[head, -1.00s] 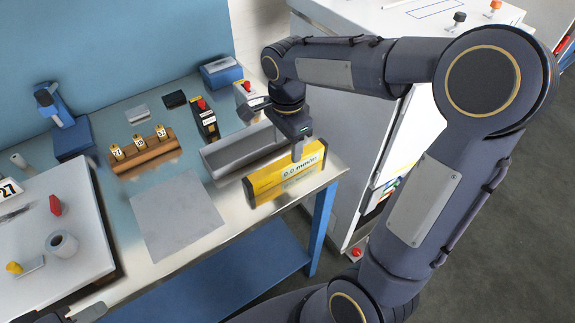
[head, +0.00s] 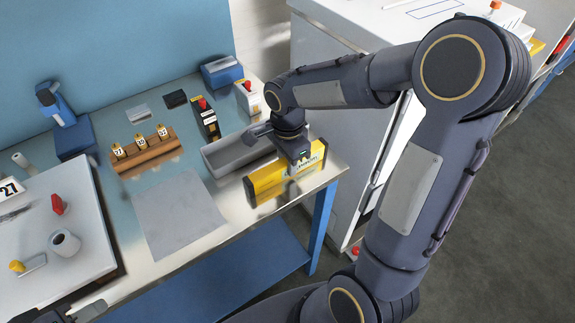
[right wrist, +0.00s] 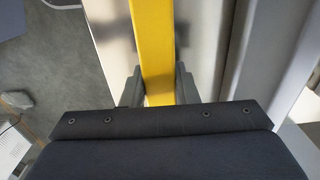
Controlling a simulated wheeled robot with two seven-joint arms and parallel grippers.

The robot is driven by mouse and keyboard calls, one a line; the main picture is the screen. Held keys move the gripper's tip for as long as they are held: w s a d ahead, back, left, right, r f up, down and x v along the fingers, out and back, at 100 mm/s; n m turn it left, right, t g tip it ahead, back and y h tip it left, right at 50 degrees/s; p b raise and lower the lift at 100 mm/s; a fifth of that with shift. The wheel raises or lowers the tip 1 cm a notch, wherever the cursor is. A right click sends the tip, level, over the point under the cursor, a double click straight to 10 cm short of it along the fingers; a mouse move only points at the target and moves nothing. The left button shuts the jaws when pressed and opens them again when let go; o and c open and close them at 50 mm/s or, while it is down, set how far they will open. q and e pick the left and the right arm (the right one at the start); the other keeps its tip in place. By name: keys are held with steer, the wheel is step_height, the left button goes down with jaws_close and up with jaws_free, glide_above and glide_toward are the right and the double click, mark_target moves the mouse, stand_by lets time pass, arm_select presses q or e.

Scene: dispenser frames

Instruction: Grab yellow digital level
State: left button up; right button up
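The yellow digital level (head: 268,184) stands on edge at the table's front right corner, beside a grey open tray. My right gripper (head: 295,170) is over the level's middle and hides part of its display. In the right wrist view the level is a yellow bar (right wrist: 155,45) running between the two fingers of my right gripper (right wrist: 159,85). The fingers straddle it closely; whether both press on it cannot be told.
The grey tray (head: 222,160) lies just behind the level. A wooden rack (head: 147,151) with several yellow-topped items, a black-and-red device (head: 206,120) and a blue box (head: 221,72) stand farther back. A grey mat (head: 178,215) is bare. A white cabinet (head: 335,75) stands close at right.

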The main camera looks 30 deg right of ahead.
jaws_close()
steer(key=shift+r, duration=0.1)
